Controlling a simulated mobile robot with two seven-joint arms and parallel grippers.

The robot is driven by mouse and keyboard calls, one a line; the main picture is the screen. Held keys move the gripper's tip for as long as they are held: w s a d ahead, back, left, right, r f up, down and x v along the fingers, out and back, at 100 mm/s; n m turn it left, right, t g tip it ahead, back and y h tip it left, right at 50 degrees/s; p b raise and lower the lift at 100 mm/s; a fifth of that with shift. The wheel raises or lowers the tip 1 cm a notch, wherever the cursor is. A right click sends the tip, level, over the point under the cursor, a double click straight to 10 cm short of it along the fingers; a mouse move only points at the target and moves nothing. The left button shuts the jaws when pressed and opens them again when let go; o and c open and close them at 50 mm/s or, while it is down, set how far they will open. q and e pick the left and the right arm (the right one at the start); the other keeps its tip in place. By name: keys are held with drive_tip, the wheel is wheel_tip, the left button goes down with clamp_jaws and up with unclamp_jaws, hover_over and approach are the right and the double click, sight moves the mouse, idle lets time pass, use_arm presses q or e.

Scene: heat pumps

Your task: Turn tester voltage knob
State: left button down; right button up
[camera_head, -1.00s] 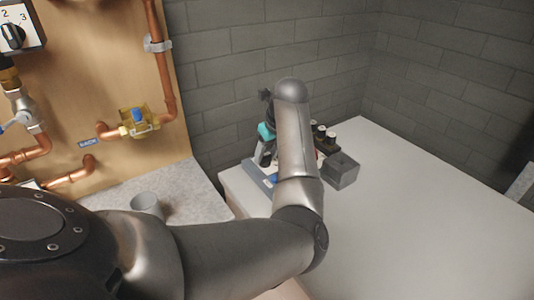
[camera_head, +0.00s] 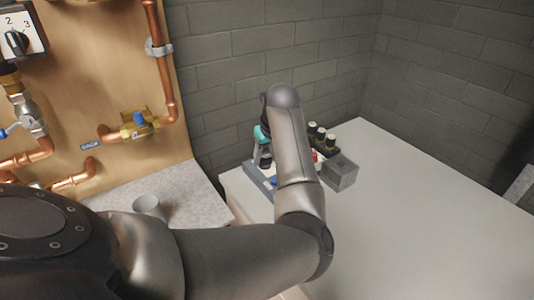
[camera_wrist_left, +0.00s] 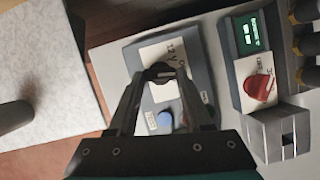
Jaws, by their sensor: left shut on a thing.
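The tester (camera_wrist_left: 122,52) is a blue-grey box with a white label marked 12 V, in the left wrist view. Its dark round voltage knob (camera_wrist_left: 158,69) sits on that label. My left gripper (camera_wrist_left: 163,80) is shut on the knob, one finger on each side, and partly covers it. A blue button or knob (camera_wrist_left: 164,118) shows between the fingers, lower on the tester. In the head view, my left forearm largely hides the left gripper (camera_head: 265,161), and the tester's edge (camera_head: 256,176) shows beside it. My right gripper is not in view.
A device with a green display and red knob (camera_wrist_left: 259,87), a grey block (camera_head: 340,172) and several dark cylinders (camera_head: 319,134) stand close by. A grey cup (camera_head: 147,205) is on the left counter. Copper pipes (camera_head: 160,60) run on the wooden board. The table's right side is clear.

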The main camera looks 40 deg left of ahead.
use_arm(q)
drive_tip(key=m+p, duration=0.1)
drive_tip(key=m, duration=0.1)
drive_tip(key=shift+s+a+r+m+t+h, duration=0.1)
drive_tip(key=shift+m+t+h, duration=0.2)
drive_tip(key=shift+t, duration=0.1)
drive_tip(key=shift+s+a+m+t+h+p, duration=0.1)
drive_tip(key=shift+m+t+h+p, duration=0.2)
drive_tip(key=shift+m, duration=0.75)
drive_tip(key=shift+a+m+t+h+p, duration=0.1)
drive_tip(key=shift+m+t+h+p, duration=0.15)
drive_tip(key=shift+m, duration=0.8)
drive_tip(key=shift+d, duration=0.1)
drive_tip(key=shift+c, duration=1.6)
unclamp_jaws()
drive_tip(key=p+v, duration=0.1)
drive_tip(key=v, duration=1.4)
drive_tip(key=shift+p, duration=0.4)
